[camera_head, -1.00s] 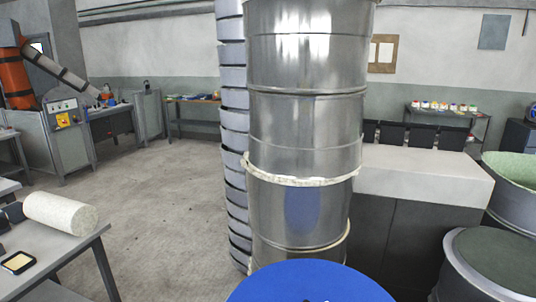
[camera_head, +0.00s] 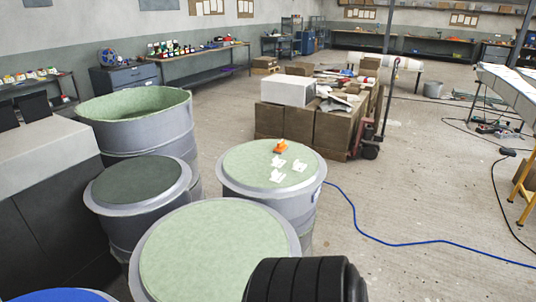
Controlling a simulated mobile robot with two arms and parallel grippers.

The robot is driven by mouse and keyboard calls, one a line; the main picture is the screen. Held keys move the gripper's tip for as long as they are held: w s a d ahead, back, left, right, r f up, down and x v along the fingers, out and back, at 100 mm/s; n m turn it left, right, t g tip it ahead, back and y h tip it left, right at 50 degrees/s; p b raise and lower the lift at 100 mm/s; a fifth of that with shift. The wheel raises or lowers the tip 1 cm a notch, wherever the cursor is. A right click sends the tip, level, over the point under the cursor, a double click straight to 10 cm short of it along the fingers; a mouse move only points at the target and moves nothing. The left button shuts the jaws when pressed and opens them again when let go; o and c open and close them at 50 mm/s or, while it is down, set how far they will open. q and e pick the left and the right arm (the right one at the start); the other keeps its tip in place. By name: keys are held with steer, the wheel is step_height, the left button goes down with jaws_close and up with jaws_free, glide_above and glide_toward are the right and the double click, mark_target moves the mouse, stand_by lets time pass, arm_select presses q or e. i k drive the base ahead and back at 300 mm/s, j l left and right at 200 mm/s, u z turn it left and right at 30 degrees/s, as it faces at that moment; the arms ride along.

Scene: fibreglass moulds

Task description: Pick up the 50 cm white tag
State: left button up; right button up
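Three small white pieces that look like tags lie on the pale green top of a round grey mould (camera_head: 233,185) in the middle of the view. One is the upper left white tag (camera_head: 278,162), one the right white tag (camera_head: 300,165), one the lower white tag (camera_head: 277,177). They lie flat and apart from each other. Any size marking is too small to read, so I cannot tell which is the 50 cm one. Neither of my grippers is in view.
An orange cone-like item (camera_head: 281,147) stands beside the tags. Other round moulds stand close by: a dark-topped one (camera_head: 138,183), a green-topped one (camera_head: 215,255) and an open one (camera_head: 135,104). Boxes (camera_head: 340,128) stand behind. A blue hose (camera_head: 400,243) crosses open floor at right.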

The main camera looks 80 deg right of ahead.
mark_target(276, 176)
steer(key=k+j+z, duration=0.15)
steer(key=z, duration=2.35)
steer(key=i+l+u, duration=0.1)
steer(key=i+l, duration=0.45)
steer(key=i+l+u, duration=0.1)
steer(key=i+l, duration=1)
steer(key=l, duration=0.2)
steer(key=i+l+u, duration=0.15)
steer(key=i+l, duration=0.4)
steer(key=l, duration=0.1)
